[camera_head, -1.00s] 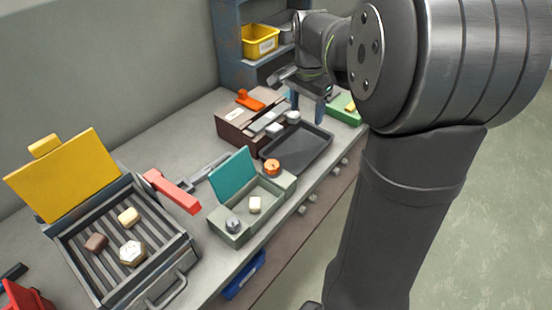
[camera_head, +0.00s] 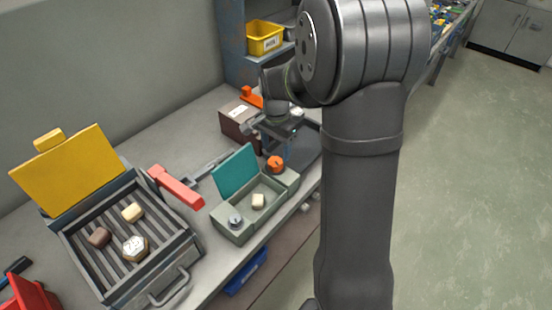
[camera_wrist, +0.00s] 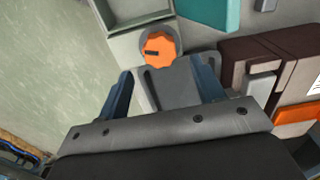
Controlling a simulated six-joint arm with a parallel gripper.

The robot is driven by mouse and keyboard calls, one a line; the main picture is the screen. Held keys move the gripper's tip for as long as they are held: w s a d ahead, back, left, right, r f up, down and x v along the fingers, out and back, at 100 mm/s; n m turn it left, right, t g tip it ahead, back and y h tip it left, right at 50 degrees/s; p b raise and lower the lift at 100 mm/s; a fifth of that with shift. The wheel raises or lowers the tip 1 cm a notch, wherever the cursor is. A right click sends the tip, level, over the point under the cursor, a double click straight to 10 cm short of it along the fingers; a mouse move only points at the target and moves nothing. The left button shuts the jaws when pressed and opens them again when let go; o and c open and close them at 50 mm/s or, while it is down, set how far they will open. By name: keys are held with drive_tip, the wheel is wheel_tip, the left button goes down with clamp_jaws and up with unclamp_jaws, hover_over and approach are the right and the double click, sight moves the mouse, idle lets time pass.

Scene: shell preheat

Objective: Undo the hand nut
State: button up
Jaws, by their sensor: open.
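An orange lobed knob (camera_head: 276,164), which looks like the hand nut, sits upright at the right end of a grey-green box (camera_head: 232,234) with a raised teal lid. In the wrist view the orange knob (camera_wrist: 158,51) has a dark mark on its face and lies just beyond the gap between my fingertips. My gripper (camera_wrist: 163,82) is open, with a blue finger on each side and nothing held. In the head view my gripper (camera_head: 286,146) hangs just behind and right of the knob, apart from it as far as I can tell. My wrist hides part of its fingers.
The raised teal lid (camera_head: 236,171) stands close left of the knob. A brown box (camera_head: 238,122) and a dark tray (camera_head: 305,153) lie behind. A ribbed tray with a yellow lid (camera_head: 74,172) and a red-handled lever (camera_head: 177,187) stand left.

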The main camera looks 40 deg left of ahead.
sight(276, 161)
drive_tip(key=shift+f, duration=2.65)
drive_tip(key=c, duration=1)
